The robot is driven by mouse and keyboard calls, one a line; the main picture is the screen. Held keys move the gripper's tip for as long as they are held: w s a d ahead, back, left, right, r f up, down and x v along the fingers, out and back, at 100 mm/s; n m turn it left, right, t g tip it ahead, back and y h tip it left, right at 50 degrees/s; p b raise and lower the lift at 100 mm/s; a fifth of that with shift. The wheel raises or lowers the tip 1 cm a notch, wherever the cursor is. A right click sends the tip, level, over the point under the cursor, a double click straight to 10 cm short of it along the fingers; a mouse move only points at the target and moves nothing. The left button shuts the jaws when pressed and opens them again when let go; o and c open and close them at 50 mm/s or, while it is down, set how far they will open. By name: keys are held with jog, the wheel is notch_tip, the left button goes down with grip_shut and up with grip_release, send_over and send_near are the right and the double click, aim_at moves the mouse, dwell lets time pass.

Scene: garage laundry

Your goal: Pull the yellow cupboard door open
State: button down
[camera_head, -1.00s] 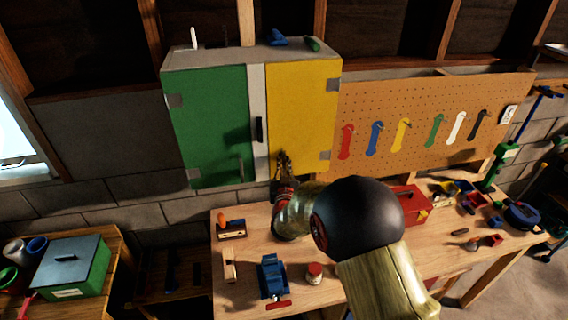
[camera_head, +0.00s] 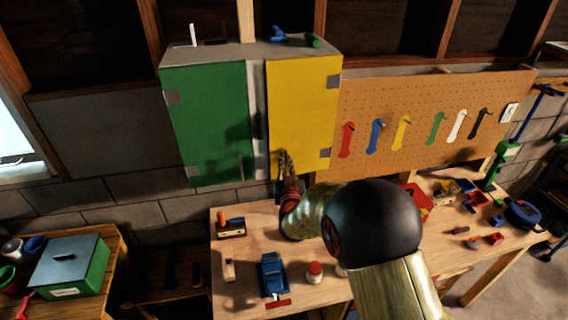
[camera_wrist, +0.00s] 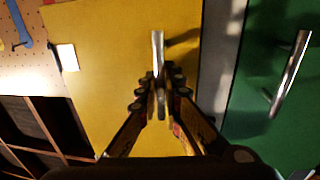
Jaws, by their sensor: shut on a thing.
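The yellow cupboard door (camera_head: 302,105) is the right door of the wall cupboard, with hinges on its right side. It looks shut or barely ajar; I cannot tell which. Its upright metal bar handle (camera_wrist: 158,48) shows in the wrist view, with its lower part between my fingers. My gripper (camera_head: 284,162) is at the door's lower left, and in the wrist view (camera_wrist: 160,88) its fingers are closed around the handle. My gripper hides the handle in the head view.
The green door (camera_head: 208,120) beside it is closed, with its own metal handle (camera_wrist: 290,72). Below is a workbench (camera_head: 245,275) with a blue vise (camera_head: 271,275), a red-capped jar (camera_head: 314,272) and a red box (camera_head: 416,200). A pegboard (camera_head: 430,120) with tools hangs to the right.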

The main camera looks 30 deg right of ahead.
jog(key=s+d+n+t+y+b, duration=0.1)
jog(key=s+d+y+b, duration=0.1)
jog(key=s+d+b, duration=0.4)
jog(key=s+d+n+y+b, duration=0.1)
jog(key=s+y+b, duration=0.15)
jog(key=s, duration=0.65)
jog(key=s+d+n+y+p, duration=0.1)
jog(key=s+d+n+y, duration=0.3)
jog(key=d, duration=0.7)
jog(key=shift+d+n+y, duration=0.3)
jog(key=shift+n+y, duration=1)
jog(key=shift+y, duration=1.05)
jog(key=shift+s, duration=0.1)
jog(key=c, duration=2.1)
grip_release()
jog(key=shift+s, duration=0.15)
jog(key=shift+o, duration=0.5)
